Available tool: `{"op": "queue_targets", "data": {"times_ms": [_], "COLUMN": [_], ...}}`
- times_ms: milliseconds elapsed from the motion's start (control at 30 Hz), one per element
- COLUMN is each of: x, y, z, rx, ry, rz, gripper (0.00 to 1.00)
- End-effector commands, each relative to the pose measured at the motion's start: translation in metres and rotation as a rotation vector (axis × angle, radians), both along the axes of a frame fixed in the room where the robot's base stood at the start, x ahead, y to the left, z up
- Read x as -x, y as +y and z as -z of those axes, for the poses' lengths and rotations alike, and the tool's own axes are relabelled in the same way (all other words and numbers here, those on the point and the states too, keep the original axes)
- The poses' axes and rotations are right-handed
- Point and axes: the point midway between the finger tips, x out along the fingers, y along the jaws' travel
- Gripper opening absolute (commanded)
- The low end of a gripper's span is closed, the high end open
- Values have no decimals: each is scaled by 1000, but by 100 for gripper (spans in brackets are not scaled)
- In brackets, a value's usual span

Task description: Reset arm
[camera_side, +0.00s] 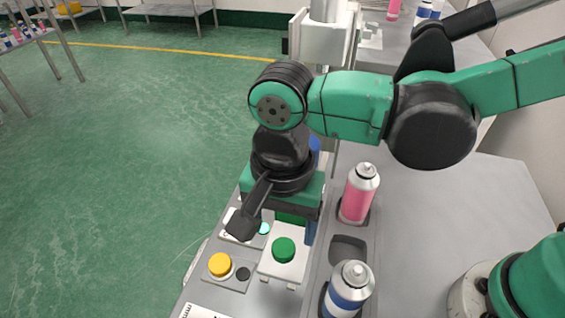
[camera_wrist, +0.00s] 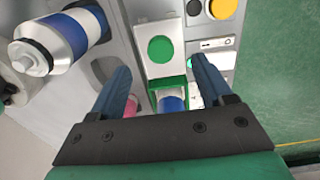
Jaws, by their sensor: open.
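My gripper shows in the wrist view (camera_wrist: 160,88) with its two blue fingers spread apart and nothing between them. In the side view my arm reaches in from the right, and the gripper hangs above the grey bench behind the green button (camera_side: 284,250). One blue finger (camera_side: 311,228) shows there; the other is hidden by my wrist. The green button (camera_wrist: 161,49) sits on a white box ahead of the fingers. A blue-topped object (camera_wrist: 172,104) in a green-edged recess lies below the gap between the fingers.
A pink can (camera_side: 359,194) and a blue-and-white can (camera_side: 348,288) stand in holders to the right, with an empty holder (camera_side: 348,249) between them. A yellow button (camera_side: 220,264) is at the left. A crimping machine (camera_side: 325,40) stands behind. Open green floor lies left.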

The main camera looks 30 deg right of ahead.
Motion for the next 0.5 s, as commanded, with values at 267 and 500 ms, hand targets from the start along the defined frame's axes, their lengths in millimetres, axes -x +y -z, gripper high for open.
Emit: {"op": "queue_targets", "data": {"times_ms": [267,500], "x": [0,-7], "y": [0,-19], "z": [-2,-15], "rx": [0,-59], "ry": [0,-21], "rz": [0,-135], "gripper": [73,73]}}
